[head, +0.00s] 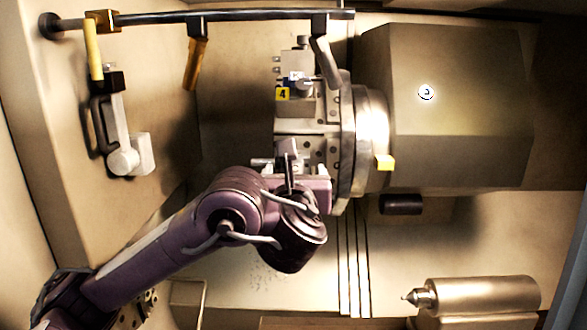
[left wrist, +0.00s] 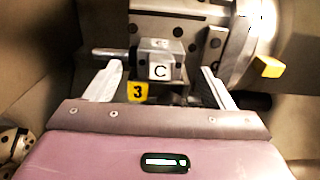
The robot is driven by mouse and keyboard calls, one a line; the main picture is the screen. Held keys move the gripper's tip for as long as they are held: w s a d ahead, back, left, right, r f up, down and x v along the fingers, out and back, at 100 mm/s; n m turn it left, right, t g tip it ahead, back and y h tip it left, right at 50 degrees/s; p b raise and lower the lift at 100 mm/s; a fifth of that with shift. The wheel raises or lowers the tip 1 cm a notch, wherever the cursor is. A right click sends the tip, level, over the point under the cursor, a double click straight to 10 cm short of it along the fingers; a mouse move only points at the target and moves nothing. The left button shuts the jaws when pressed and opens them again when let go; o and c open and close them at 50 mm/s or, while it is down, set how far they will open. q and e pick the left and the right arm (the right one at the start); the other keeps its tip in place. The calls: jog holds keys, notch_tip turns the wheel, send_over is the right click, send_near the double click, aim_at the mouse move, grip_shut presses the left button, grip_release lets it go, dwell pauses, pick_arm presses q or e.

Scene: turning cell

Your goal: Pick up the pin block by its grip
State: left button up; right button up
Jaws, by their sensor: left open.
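A grey block with a white C label (left wrist: 160,66), which looks like the pin block, sits against the chuck face in the left wrist view. My left gripper (left wrist: 160,84) is open, with one finger on each side of the block and gaps showing on both sides. I cannot tell how deep the fingers reach. In the head view my left gripper (head: 287,166) is at the lower part of the chuck and largely hides this block. My right gripper is not in view.
The round chuck (head: 345,140) stands before a large headstock housing (head: 460,105). Another fixture with a yellow 4 tag (head: 282,94) is above my gripper. A yellow block (head: 384,162) juts out at the right. A rail (head: 230,16) crosses the top; a metal cylinder (head: 480,295) lies lower right.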

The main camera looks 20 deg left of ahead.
pick_arm(q)
jog(key=shift+w+a, duration=0.1)
jog(key=shift+w, duration=0.4)
jog(key=shift+w+a+b, duration=0.2)
jog(key=shift+w+b, duration=0.25)
jog(key=shift+w, duration=0.15)
grip_shut()
jog(key=shift+a+r, duration=0.1)
jog(key=shift+r, duration=0.05)
